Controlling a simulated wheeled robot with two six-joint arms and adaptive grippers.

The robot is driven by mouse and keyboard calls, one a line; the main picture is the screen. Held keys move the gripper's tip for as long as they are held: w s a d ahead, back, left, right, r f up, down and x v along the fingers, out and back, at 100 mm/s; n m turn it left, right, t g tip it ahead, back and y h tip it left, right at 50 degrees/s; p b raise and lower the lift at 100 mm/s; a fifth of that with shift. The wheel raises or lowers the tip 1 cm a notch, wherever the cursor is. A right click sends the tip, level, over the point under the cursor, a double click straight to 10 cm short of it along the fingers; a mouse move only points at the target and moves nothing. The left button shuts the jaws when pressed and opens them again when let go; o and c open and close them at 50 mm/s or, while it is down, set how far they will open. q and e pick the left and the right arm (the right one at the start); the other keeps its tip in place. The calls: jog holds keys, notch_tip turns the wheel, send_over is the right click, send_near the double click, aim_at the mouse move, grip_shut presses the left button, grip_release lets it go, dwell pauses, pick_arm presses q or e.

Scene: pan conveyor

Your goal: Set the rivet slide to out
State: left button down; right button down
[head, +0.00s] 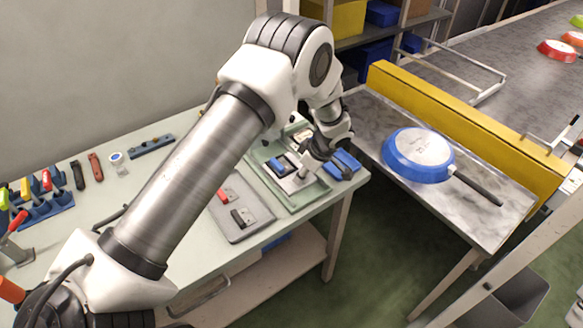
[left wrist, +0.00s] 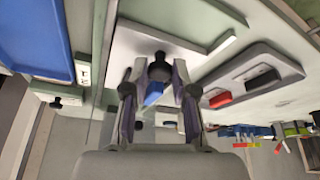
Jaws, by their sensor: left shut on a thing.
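My left gripper (head: 313,163) reaches down over the green-rimmed tray (head: 323,191) at the right end of the bench. In the left wrist view, its fingers (left wrist: 160,78) close around a dark knob on a pale plate (left wrist: 128,48). I take this knob to be the rivet slide (left wrist: 159,62), but no label is readable. A small blue piece (left wrist: 153,93) shows between the fingers. In the head view the gripper hides most of the knob, and the slide's position cannot be told. My right gripper is not in view.
A grey panel with a red (head: 223,196) and a black block (head: 238,218) lies left of the tray. A blue tray (head: 345,163) is close on the right. A blue pan (head: 408,168) rests on the metal table beyond a floor gap.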

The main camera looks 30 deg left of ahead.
pick_arm(q)
jog(key=shift+s+d+r+b, duration=0.1)
jog(key=shift+s+d+b, duration=0.15)
jog(key=shift+d, duration=0.5)
jog(key=shift+s+d+r+b, duration=0.1)
jog(key=shift+s+d, duration=0.1)
jog(key=shift+d, duration=0.5)
jog(key=shift+f, duration=0.1)
jog(key=c, duration=1.2)
grip_release()
jog(key=shift+s, duration=0.1)
jog(key=shift+s+d, duration=0.1)
jog(key=shift+d, duration=0.2)
jog(key=v, duration=1.2)
